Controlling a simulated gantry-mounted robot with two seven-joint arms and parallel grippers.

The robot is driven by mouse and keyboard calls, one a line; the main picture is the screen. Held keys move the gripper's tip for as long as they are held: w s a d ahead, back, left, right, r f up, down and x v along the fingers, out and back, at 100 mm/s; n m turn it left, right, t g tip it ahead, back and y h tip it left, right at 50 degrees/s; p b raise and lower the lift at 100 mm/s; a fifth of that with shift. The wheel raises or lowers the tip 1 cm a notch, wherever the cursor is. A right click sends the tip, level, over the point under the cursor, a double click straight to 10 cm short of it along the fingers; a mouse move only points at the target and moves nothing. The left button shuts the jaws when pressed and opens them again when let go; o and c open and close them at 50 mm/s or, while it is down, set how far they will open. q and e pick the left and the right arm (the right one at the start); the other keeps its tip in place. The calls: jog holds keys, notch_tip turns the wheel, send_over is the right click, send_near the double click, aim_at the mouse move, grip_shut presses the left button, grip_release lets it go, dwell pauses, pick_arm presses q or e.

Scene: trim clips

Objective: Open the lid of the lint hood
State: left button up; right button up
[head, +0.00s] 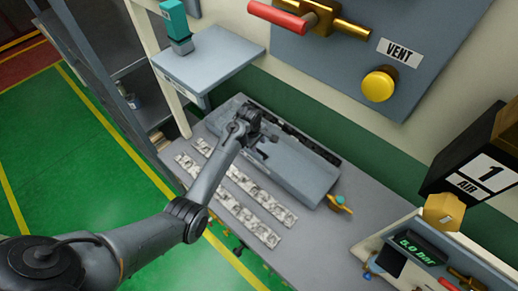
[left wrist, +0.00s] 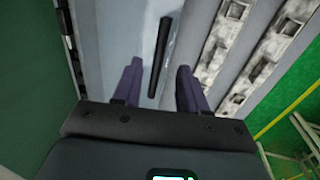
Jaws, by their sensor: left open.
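The lint hood (head: 300,172) is a long grey box on the bench, and its lid looks shut. In the left wrist view the lid (left wrist: 135,35) is a pale grey surface with a black bar handle (left wrist: 160,50) on it. My left gripper (head: 262,143) is over the upper left part of the hood. In the left wrist view its two purple fingers (left wrist: 158,70) are open, one on each side of the handle, with gaps between. I cannot tell how far above the lid they are. My arm hides part of the hood in the head view. My right gripper is not in view.
Two pale perforated strips (head: 245,215) lie on the bench (head: 350,225) in front of the hood. A small shelf (head: 210,65) with a teal-handled item stands above left. A panel with a red lever (head: 277,18) and yellow VENT button (head: 378,86) is behind. A pressure display (head: 418,248) is at lower right.

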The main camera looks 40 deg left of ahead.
aim_at(259, 151)
pick_arm(q)
jog(key=shift+w+f, duration=0.2)
jog(key=shift+f, duration=0.7)
jog(key=shift+w+f, duration=0.15)
jog(key=shift+f, duration=0.8)
jog(key=shift+w+f, duration=0.2)
jog(key=shift+f, duration=0.7)
grip_shut()
